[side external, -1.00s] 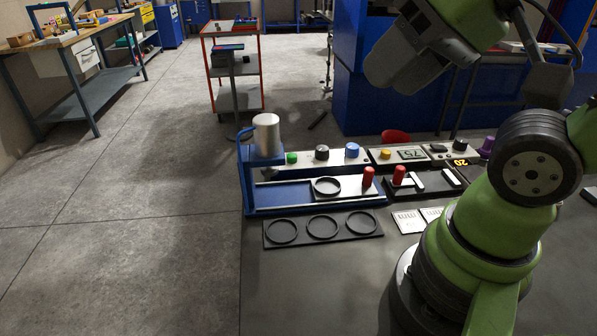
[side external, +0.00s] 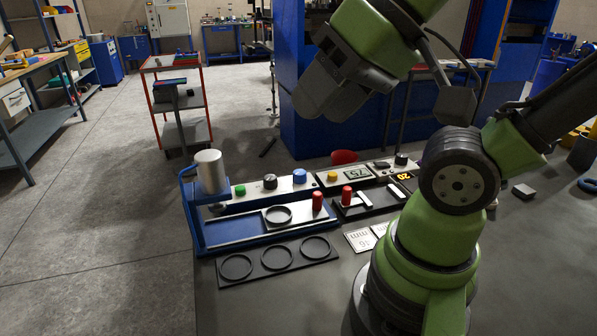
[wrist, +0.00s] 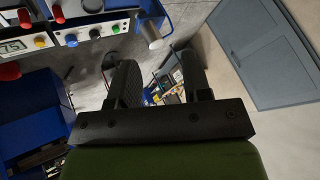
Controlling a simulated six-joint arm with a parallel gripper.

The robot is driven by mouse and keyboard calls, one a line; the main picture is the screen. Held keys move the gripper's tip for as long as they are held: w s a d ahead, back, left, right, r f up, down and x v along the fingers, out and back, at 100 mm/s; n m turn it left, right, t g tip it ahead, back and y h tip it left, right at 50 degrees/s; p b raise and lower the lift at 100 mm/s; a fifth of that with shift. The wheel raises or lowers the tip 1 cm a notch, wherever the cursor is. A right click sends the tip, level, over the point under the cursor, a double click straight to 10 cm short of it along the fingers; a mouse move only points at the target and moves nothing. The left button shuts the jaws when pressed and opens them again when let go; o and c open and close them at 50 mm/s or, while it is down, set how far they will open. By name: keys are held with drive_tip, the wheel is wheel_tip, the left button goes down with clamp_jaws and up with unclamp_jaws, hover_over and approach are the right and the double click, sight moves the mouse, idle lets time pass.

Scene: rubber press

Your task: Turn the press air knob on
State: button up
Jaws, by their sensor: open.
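The press (side external: 215,232) is a blue-framed unit with a silver cylinder (side external: 211,171) at its left end. Its pale panel carries a green button (side external: 240,191), a black knob (side external: 270,182) and a blue knob (side external: 299,176); no legible label shows which is the air knob. In the wrist view the blue knob (wrist: 71,40), black knob (wrist: 94,33) and green button (wrist: 115,28) are at upper left. My gripper (wrist: 158,68) is open and empty, its two dark fingers apart. In the side view it is raised above and behind the panel, touching nothing; its fingers are unclear there.
A second panel with a yellow knob (side external: 332,177) and a display adjoins on the right. Red-topped handles (side external: 318,200) stand in front of the panels. A black plate with three rings (side external: 267,262) lies at the front.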

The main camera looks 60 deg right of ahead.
drive_tip(key=shift+o, duration=1.2)
drive_tip(key=shift+w, duration=0.15)
drive_tip(key=n+g+h, duration=0.3)
drive_tip(key=n+g, duration=0.3)
drive_tip(key=g, duration=0.1)
hover_over(299, 172)
wheel_tip(299, 172, down, 17)
wheel_tip(299, 172, down, 11)
drive_tip(key=shift+r, duration=0.15)
drive_tip(key=c, duration=0.9)
